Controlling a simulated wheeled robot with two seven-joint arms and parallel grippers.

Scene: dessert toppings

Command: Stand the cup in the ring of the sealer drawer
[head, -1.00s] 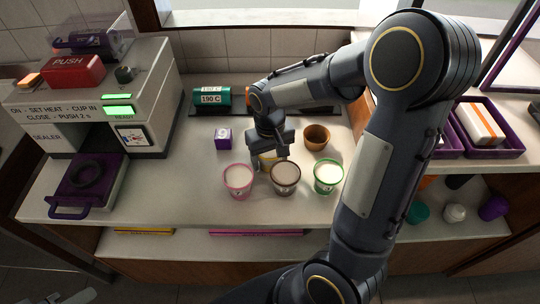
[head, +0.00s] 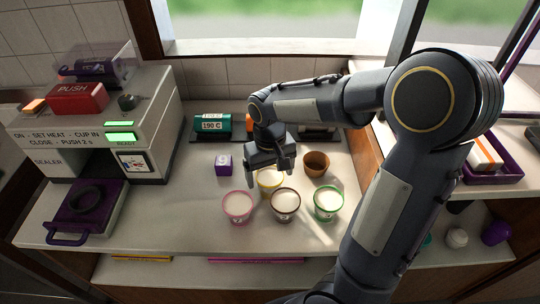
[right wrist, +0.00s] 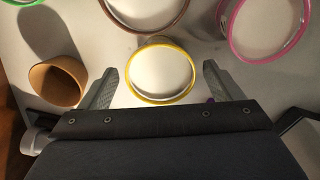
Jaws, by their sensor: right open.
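Several white-filled cups stand on the counter: one with a yellow rim (head: 270,182), one pink (head: 237,208), one brown (head: 285,205), one green (head: 328,203). My right gripper (head: 270,172) is open and empty, above or just behind the yellow-rimmed cup. In the right wrist view the yellow-rimmed cup (right wrist: 161,72) lies between the spread fingers (right wrist: 159,82), with a gap on each side. The sealer (head: 95,130) stands at left with its purple drawer (head: 72,222) out. The drawer's dark ring (head: 84,200) looks empty. My left gripper is not in view.
A brown empty bowl or cup (head: 316,163) stands right of the gripper, and a purple cube (head: 223,165) left of it. A teal 190 C unit (head: 211,126) is behind. The counter (head: 160,205) between drawer and cups is clear.

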